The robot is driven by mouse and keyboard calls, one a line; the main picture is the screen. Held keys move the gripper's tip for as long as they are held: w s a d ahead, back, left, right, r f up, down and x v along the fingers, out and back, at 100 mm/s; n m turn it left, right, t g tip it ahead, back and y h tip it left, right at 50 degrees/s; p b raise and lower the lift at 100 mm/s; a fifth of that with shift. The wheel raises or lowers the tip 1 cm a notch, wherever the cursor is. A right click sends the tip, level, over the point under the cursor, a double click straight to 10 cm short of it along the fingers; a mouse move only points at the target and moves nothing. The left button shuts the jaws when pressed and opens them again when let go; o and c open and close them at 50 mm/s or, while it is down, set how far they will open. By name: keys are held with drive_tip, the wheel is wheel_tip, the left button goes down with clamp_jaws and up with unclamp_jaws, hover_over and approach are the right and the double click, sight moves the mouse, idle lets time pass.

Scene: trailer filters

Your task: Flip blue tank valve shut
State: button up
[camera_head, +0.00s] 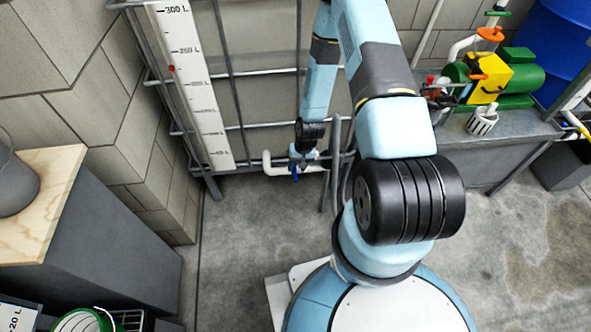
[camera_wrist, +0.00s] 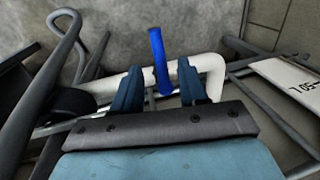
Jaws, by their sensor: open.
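The blue valve handle (camera_wrist: 159,60) shows in the wrist view as a short bar standing out from the white outlet pipe (camera_wrist: 207,68). In the head view the blue handle (camera_head: 295,172) is small and hangs down below my gripper (camera_head: 304,153), partly hidden by it. In the wrist view my gripper (camera_wrist: 158,90) is open, with one dark blue finger on each side of the handle. The handle lies between the fingers with a gap on both sides and reaches past the fingertips. I cannot tell whether a finger touches the white pipe.
The tank's grey metal cage (camera_head: 226,70) stands around the pipe, with a white level scale (camera_head: 190,80) on its left. A grey bench (camera_head: 490,150) with a green and yellow pump (camera_head: 497,73) is at right. A wood-topped cabinet (camera_head: 50,190) is at left. The floor (camera_head: 235,245) between is clear.

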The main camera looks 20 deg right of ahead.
wheel_tip(320, 180, up, 11)
drive_tip(key=d, duration=0.2)
drive_tip(key=shift+f, duration=0.2)
drive_tip(key=shift+d, duration=0.1)
idle(0.4)
drive_tip(key=d+r+n+t+h, duration=0.1)
drive_tip(key=d+r+t+h, duration=0.15)
drive_tip(key=r, duration=3.15)
drive_tip(key=s+r+t, duration=0.2)
drive_tip(key=s+r, duration=1.9)
drive_tip(key=s, duration=0.1)
drive_tip(key=shift+a+r+n+t, duration=0.3)
drive_tip(key=shift+a+t, duration=0.05)
drive_tip(key=shift+a, duration=0.05)
